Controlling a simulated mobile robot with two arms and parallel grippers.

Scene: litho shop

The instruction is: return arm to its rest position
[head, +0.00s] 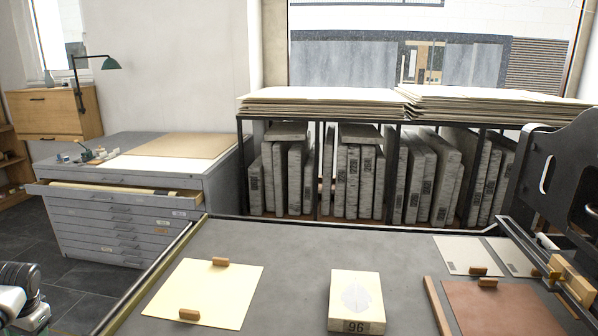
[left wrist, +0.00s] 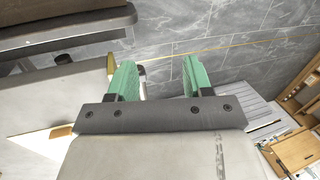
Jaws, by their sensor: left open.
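My left gripper (left wrist: 159,79) shows in the left wrist view, its two green fingers wide apart with nothing between them. Grey floor tiles and a thin pale edge show beyond the fingers. In the head view only a part of my left arm shows at the bottom left corner, beside the press bed (head: 290,258); the gripper itself is outside that view. My right gripper is in neither view.
On the bed lie a cream sheet (head: 205,291) with two wooden blocks, a stone marked 96 (head: 357,297) and a brown sheet (head: 505,312). A grey drawer cabinet (head: 125,220) with its top drawer pulled out stands left. A stone rack (head: 380,125) stands behind.

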